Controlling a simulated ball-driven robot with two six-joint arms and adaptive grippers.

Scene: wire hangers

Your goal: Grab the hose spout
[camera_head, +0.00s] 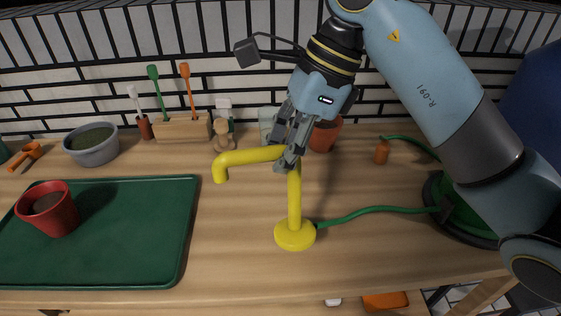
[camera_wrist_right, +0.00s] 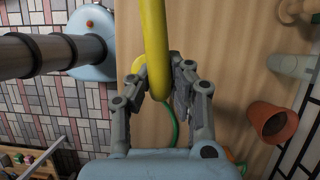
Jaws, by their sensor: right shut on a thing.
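The yellow hose spout (camera_head: 294,200) stands upright on a round yellow base on the wooden table, its arm reaching left and bending down at the tip. A green hose (camera_head: 370,209) runs from its base to the right. My right gripper (camera_head: 288,160) is shut on the spout at the top of its upright, where the arm begins. In the right wrist view the spout (camera_wrist_right: 155,45) runs between the fingers of my right gripper (camera_wrist_right: 160,88). The fingers hide part of the bend. My left gripper is not in view.
A green tray (camera_head: 150,262) with a red pot (camera_head: 50,208) lies at left. A grey bowl (camera_head: 91,146), a wooden tool holder (camera_head: 183,128) and a terracotta pot (camera_head: 325,135) stand along the back. A green hose reel (camera_head: 465,217) is at right. The table front is clear.

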